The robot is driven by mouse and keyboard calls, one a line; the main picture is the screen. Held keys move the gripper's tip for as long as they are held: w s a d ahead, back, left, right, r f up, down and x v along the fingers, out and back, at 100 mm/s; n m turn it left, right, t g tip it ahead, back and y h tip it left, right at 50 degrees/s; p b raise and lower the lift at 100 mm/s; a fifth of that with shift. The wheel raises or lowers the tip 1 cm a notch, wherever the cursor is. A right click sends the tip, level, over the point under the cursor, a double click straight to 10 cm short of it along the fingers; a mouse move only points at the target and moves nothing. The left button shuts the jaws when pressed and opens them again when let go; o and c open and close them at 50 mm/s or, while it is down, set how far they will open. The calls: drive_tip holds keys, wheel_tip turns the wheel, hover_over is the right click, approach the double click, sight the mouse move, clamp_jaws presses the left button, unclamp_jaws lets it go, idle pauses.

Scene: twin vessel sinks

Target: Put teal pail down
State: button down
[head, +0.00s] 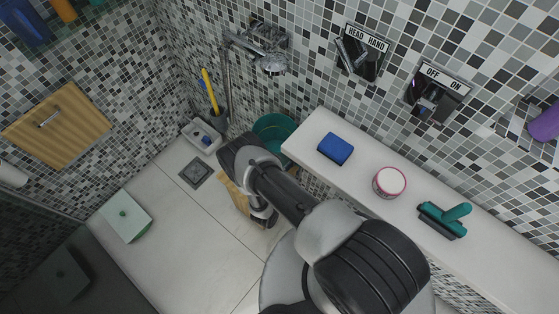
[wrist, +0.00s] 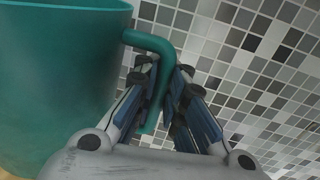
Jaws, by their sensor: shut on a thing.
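The teal pail (wrist: 60,70) fills the left of the wrist view, with its handle (wrist: 152,42) sticking out to the right. My gripper (wrist: 163,80) is shut on that handle, one finger on each side of it. In the head view the pail (head: 272,127) shows partly behind my arm, beside the end of the white ledge. My gripper is hidden behind my arm there.
A white ledge (head: 375,150) carries a blue sponge (head: 335,148), a pink-rimmed tub (head: 389,182) and a teal squeegee-like tool (head: 444,219). A wooden stool-like piece (head: 237,196) stands under my arm. A white caddy (head: 200,135) and a pale box (head: 125,215) are on the floor, with open tiles between.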

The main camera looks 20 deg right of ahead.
drive_tip(key=f+b, duration=0.1)
drive_tip(key=f, duration=0.1)
drive_tip(key=f+b, duration=0.1)
drive_tip(key=f, duration=0.2)
drive_tip(key=shift+s+a+f+b, duration=0.1)
drive_tip(key=shift+s+f+b, duration=0.15)
drive_tip(key=shift+b, duration=0.1)
drive_tip(key=shift+w+f+b, duration=0.1)
drive_tip(key=shift+f+b, duration=1)
drive_tip(key=shift+f, duration=1.2)
drive_tip(key=c, duration=1.7)
unclamp_jaws()
drive_tip(key=shift+r, duration=0.1)
drive_tip(key=shift+o, duration=0.2)
drive_tip(key=v, duration=1.2)
